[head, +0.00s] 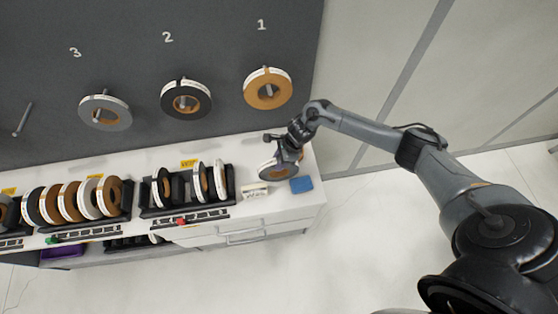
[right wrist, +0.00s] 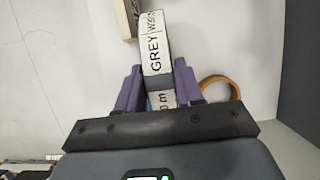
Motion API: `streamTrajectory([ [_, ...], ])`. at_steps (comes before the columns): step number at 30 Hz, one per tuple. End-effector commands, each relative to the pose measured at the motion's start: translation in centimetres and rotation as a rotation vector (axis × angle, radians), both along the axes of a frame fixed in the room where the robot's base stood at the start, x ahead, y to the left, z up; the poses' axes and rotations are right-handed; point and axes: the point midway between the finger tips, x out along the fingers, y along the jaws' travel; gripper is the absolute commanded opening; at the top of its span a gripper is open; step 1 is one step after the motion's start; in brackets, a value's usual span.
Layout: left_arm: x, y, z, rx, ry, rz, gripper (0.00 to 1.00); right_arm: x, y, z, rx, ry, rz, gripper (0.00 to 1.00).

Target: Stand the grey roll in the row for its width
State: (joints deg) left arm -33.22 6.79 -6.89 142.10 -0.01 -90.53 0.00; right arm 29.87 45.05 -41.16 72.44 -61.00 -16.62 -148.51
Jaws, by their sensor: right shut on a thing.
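The roll labelled GREY (right wrist: 152,45) is between the purple fingers of my right gripper (right wrist: 158,90), which is shut on it in the right wrist view. The label faces the camera, and the rest of the roll is hidden. In the head view my right gripper (head: 292,155) is at the right end of the white worktop (head: 240,215), with a tan-and-white ring shape below it. My left gripper is not in view.
Rolls hang on numbered wall pegs: brown at 1 (head: 267,90), black at 2 (head: 187,100), grey at 3 (head: 106,112). A small white block (head: 255,191) and blue pad (head: 301,185) lie near my gripper. A brown ring (right wrist: 222,86) shows in the right wrist view.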

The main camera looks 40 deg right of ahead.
Motion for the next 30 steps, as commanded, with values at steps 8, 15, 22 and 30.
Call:
streamTrajectory([
  [8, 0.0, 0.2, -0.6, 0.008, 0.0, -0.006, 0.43, 0.1, 0.0, -0.3, 0.001, -0.004, 0.0, 0.0],
  [15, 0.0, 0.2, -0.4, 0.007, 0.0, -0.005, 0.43, 0.0, 0.0, -0.2, 0.001, -0.001, 0.0, 0.62],
  [22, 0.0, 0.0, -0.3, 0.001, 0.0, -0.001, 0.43, 0.0, 0.0, -0.1, 0.001, -0.001, 0.0, 0.62],
  [30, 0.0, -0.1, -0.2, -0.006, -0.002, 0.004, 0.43, -0.3, -0.7, 1.8, -0.001, -0.004, 0.001, 0.62],
])
